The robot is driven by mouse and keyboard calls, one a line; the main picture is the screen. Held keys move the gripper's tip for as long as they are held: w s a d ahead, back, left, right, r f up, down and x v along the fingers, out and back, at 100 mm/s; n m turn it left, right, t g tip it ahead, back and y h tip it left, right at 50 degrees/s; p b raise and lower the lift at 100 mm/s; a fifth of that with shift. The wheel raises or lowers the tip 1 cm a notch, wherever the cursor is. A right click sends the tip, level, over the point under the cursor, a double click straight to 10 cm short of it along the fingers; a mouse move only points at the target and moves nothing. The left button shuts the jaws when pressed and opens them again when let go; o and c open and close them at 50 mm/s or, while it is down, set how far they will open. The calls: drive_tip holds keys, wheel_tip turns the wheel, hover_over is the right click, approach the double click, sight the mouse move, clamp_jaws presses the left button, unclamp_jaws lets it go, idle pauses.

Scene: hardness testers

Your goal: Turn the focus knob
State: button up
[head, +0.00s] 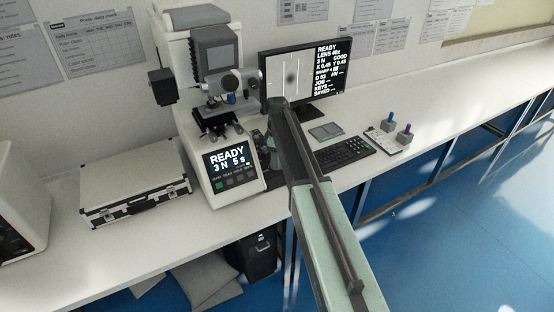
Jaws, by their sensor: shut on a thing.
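The hardness tester (205,100) is a white machine on the bench with a dark turret, a small stage and a sloped front panel (229,170) reading "READY 3 N 5 s". My arm reaches up from the lower right to the tester's right side. My gripper (264,142) is at its far end, low beside the tester body, and is largely hidden by the arm. It is shut on the focus knob there; the knob itself is hard to make out. The monitor (305,75) shows a dark blurred spot between two lines and text including "READY", "LENS 40x" and "GOOD".
A silver case (134,184) stands left of the tester. Wall posters hang behind. A dark bin (257,258) is under the bench.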

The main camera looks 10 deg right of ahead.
drive_tip(key=m, duration=1.5)
drive_tip(key=shift+w+d, duration=0.1)
drive_tip(key=m, duration=0.3)
drive_tip(key=shift+m, duration=0.4)
drive_tip(key=m, duration=0.3)
drive_tip(key=shift+m, duration=0.3)
drive_tip(key=m, duration=0.3)
drive_tip(key=shift+m, duration=2)
